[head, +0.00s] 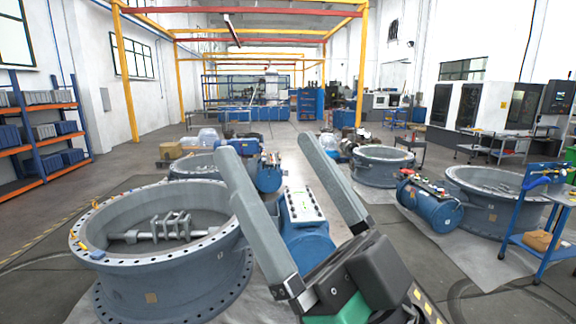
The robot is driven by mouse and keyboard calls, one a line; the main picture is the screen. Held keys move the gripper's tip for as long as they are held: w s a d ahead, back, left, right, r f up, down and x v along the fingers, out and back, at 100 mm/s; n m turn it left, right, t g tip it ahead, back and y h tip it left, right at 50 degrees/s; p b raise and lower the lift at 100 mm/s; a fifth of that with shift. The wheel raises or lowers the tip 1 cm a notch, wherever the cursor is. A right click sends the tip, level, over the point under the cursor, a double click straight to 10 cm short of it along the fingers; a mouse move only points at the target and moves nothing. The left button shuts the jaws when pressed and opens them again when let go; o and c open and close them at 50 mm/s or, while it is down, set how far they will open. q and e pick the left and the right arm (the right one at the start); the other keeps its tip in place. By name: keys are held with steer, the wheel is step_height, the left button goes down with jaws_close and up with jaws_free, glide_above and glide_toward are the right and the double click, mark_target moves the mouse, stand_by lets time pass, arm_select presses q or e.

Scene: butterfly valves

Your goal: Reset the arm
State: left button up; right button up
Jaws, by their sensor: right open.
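My right gripper (276,175) shows large in the middle foreground of the head view. Its two long grey fingers point up and away from me, spread apart, with nothing between them. Its dark body comes in from the lower right. My left gripper is not in the picture. A large grey valve ring (135,273) stands on the floor at the left, with a shaft assembly (172,227) inside it. The gripper's left finger overlaps the ring's right side in the picture; I cannot tell the gap.
A blue cylinder with a white control panel (303,205) stands behind the fingers. More valve rings (381,167) (497,206) and a blue drum (432,208) stand to the right. A blue cart (551,243) is at the right edge. Shelves (45,150) line the left wall.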

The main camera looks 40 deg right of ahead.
step_height(320, 180, up, 20)
steer(key=p, duration=1.9)
steer(key=shift+s+y+p, duration=0.25)
steer(key=shift+y+p, duration=0.05)
steer(key=shift+p, duration=0.05)
steer(key=shift+a, duration=0.1)
